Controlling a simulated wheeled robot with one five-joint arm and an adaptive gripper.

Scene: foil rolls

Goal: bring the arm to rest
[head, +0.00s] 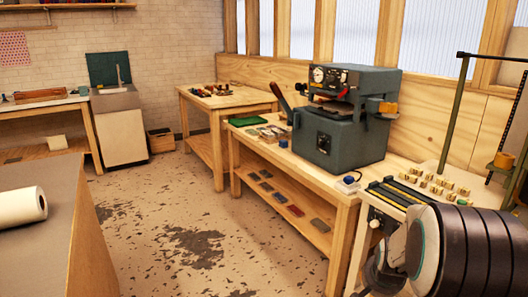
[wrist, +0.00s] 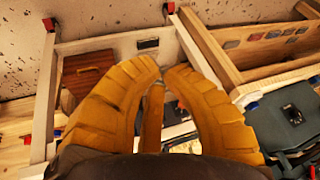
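My gripper (wrist: 165,68) shows in the wrist view as yellow, ribbed, curved fingers. Their tips come together near the middle of the picture, and I see nothing held between them. A further finger shows behind, between the two outer ones. In the head view, a dark, ribbed part of my arm fills the lower right corner, close in front of the workbench; the gripper itself is not seen there.
A white roll (head: 22,207) lies on a grey-topped counter (head: 45,240) at the left. Worn floor (head: 190,225) between them is clear.

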